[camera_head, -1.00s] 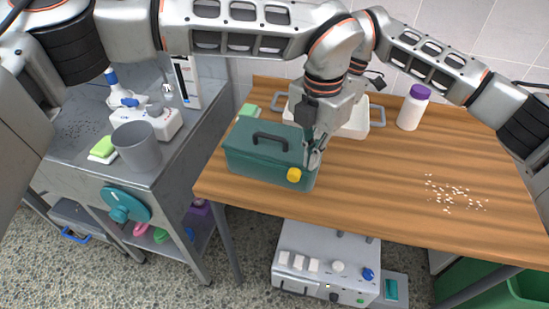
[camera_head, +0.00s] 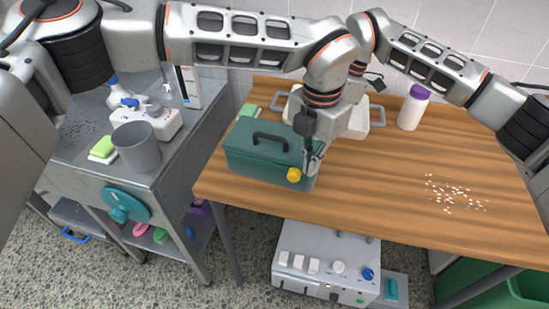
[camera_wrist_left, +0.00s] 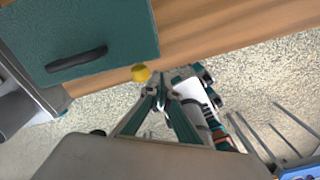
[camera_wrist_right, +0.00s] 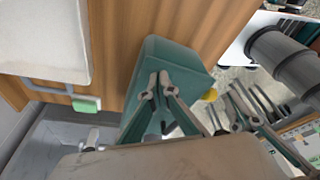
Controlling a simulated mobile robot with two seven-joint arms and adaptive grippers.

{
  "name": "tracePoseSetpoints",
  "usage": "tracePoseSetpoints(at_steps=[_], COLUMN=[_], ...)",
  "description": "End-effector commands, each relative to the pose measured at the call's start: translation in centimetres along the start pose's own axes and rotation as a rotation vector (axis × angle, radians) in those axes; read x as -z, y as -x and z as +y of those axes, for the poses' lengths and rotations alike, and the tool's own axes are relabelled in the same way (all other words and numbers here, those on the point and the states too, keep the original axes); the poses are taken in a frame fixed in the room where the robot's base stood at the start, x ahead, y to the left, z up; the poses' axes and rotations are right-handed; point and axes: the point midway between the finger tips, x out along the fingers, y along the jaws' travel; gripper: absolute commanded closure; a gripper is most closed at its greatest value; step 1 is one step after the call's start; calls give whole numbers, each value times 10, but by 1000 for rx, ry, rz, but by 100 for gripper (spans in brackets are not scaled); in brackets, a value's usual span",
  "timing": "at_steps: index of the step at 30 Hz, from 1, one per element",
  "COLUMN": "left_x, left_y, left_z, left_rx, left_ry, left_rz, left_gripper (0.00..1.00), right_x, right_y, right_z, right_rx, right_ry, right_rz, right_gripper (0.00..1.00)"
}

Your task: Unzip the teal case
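The teal case (camera_head: 262,163) stands on the wooden table's front left part, with a dark handle on top and a yellow knob (camera_head: 294,174) at its front right corner. In the left wrist view the knob (camera_wrist_left: 140,72) is just beside the fingertips of my left gripper (camera_wrist_left: 159,82). These fingertips are close together with nothing visible between them. My right gripper (camera_wrist_right: 158,80) points at the teal case (camera_wrist_right: 172,62) in the right wrist view, its fingertips close together and empty. Contact with the case is unclear. In the head view its fingers are mostly hidden. No zip is discernible.
A white tray (camera_head: 356,130) with grey handles is behind my grippers. A purple-capped bottle (camera_head: 412,107) stands at the back, and white bits (camera_head: 455,193) lie on the right. A metal cart (camera_head: 160,178) with a grey cup (camera_head: 136,146) is on the left. The table's front middle is clear.

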Motion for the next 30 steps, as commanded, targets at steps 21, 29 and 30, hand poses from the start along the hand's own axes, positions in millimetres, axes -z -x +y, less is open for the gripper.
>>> tracePoseSetpoints(at_steps=[21,29,30], left_x=[0,0,0], left_y=[-26,-29,-29], left_z=[0,0,0], left_rx=[0,0,0], left_ry=[0,0,0], left_rz=[0,-1,0], left_gripper=[100,100,100], right_x=[0,0,0], right_y=[0,0,0], right_z=[0,0,0], right_rx=[0,0,0], right_ry=[0,0,0], right_rz=[0,0,0], right_gripper=[100,100,100])
